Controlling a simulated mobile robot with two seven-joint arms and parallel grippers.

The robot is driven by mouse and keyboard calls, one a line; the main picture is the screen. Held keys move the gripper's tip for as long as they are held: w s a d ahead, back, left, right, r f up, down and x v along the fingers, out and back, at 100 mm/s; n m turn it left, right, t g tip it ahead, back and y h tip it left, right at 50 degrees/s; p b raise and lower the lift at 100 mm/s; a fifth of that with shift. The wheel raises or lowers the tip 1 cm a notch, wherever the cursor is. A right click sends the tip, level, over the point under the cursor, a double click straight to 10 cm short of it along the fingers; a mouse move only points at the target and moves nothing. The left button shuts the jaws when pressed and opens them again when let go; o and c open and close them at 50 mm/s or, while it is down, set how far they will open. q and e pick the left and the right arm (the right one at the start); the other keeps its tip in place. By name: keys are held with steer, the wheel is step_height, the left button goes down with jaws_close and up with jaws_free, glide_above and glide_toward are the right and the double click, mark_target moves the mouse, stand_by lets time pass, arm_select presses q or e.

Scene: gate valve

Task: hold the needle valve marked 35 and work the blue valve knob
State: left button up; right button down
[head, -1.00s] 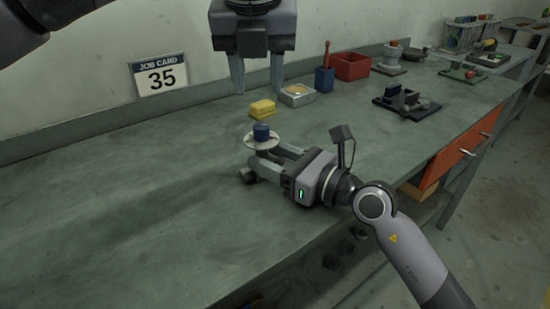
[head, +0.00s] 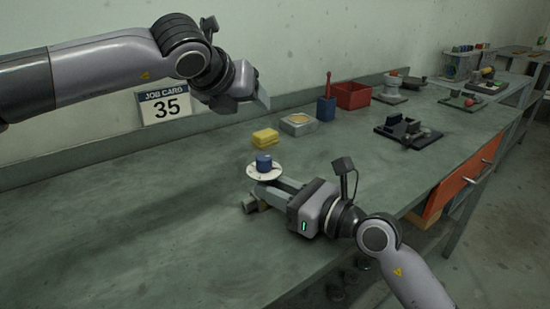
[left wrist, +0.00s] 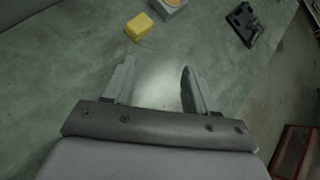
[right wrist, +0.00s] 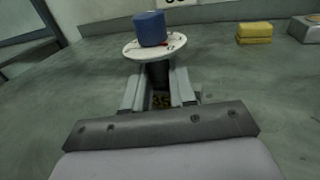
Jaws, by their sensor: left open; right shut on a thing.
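The needle valve (head: 250,204) stands on the bench with a white dial (head: 264,176) and a blue knob (head: 263,161) on top. In the right wrist view the blue knob (right wrist: 150,28) sits above the white dial (right wrist: 150,47), and a yellow "35" mark (right wrist: 162,101) shows low between the fingers. My right gripper (head: 277,187) is shut on the valve body below the dial.
A job card reading 35 (head: 165,103) is at the wall. Yellow sponges (head: 265,138), a tin (head: 298,124), a blue cup (head: 326,109) and a red bin (head: 353,95) stand behind the valve. A dark fixture (head: 407,134) is to the right. The bench left of the valve is clear.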

arm_select(q)
steer(key=w+a+f+m+h, duration=0.1)
steer(key=h, duration=0.1)
steer(key=m+g+h, duration=0.4)
steer(key=m+h, duration=0.6)
steer(key=m, duration=0.1)
glide_toward(275, 167)
steer(key=x, duration=0.3)
steer(key=r+x, duration=0.1)
steer(key=x, duration=0.6)
steer(key=shift+r, duration=0.4)
steer(key=shift+n+t, duration=0.3)
steer(key=shift+t, duration=0.1)
steer(key=c, duration=1)
